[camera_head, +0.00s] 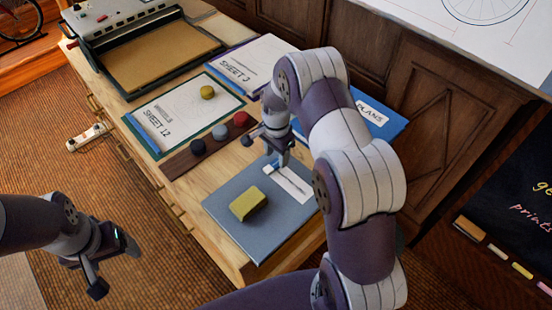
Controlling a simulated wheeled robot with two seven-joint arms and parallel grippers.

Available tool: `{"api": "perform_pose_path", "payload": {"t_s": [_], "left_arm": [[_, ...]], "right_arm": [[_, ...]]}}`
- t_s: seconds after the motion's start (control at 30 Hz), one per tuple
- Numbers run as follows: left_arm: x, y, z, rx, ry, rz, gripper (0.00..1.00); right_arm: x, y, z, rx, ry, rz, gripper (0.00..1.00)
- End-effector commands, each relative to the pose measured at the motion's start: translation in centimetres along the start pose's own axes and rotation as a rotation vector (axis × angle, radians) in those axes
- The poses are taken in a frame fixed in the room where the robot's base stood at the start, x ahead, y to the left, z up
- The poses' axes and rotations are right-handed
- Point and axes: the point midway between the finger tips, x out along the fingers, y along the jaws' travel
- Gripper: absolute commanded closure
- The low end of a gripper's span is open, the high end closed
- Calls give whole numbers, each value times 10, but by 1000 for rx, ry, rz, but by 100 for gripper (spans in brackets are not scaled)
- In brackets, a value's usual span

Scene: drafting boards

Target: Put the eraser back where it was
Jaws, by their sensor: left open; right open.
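A yellow block (248,204), which may be the eraser, lies on the grey-blue mat (230,188) at the table's front right. A white strip with a dark line (288,183) lies on the same mat, partly under my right arm. My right gripper (266,150) is open above the mat's far edge, beyond the yellow block and apart from it. I see nothing between its fingers. My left gripper (115,268) is open and empty, left of the table and over the floor. A brown block (470,229) on the chalkboard's ledge may also be an eraser.
A dark wooden strip (182,161) holds black, grey and red knobs. A blue PLANS folder (385,119) is partly behind my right arm. A paper trimmer (150,60) stands far left.

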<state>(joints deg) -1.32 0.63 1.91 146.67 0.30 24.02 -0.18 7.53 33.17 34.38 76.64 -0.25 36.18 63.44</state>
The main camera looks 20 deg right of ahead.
Motion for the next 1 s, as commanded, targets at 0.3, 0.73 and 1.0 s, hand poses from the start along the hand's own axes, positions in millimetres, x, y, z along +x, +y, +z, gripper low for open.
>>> {"api": "perform_pose_path", "payload": {"t_s": [0.3, 0.73, 1.0], "left_arm": [[7, 0, 1, 0, 0, 0, 21], [7, 0, 1, 0, 0, 0, 21], [7, 0, 1, 0, 0, 0, 21]], "right_arm": [[-78, -2, -1, 0, 3, -6, 48], [-134, 103, 91, -885, 70, -73, 48], [-132, 162, 123, -1259, 110, -85, 48]]}}
